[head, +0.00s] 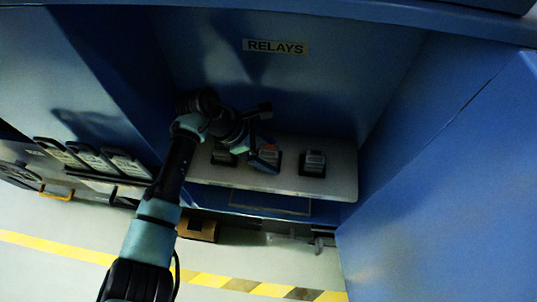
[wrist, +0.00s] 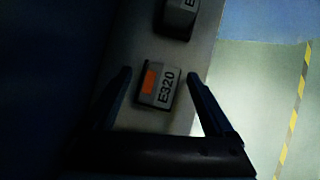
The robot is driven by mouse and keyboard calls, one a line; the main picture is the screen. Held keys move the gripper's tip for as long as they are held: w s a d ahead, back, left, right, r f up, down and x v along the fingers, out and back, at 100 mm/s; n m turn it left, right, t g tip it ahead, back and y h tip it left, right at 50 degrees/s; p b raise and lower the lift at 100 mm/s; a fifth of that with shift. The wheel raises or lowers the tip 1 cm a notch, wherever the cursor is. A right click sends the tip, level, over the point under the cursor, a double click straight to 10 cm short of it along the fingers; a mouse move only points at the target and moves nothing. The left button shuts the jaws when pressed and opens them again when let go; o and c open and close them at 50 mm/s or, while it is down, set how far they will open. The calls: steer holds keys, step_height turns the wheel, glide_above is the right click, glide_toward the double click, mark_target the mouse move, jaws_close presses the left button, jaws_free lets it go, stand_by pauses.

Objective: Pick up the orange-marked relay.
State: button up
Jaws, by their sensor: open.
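The orange-marked relay (wrist: 157,86) is a grey block labelled E320 with an orange patch. In the wrist view it sits between my gripper's (wrist: 160,75) two open fingers, with space on both sides. In the head view the relay (head: 269,152) is the middle one of three on the pale shelf (head: 240,179), partly covered by my gripper (head: 262,160). The fingers do not visibly touch it. How high my gripper is above the relay is hard to tell.
One relay (head: 313,162) stands to the right and another (head: 224,156) to the left, near my arm. A RELAYS label (head: 275,47) is on the blue back wall. Blue cabinet walls close in both sides. Black-framed items (head: 95,158) stand at the left.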

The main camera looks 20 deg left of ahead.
jaws_close()
stand_by(0.3)
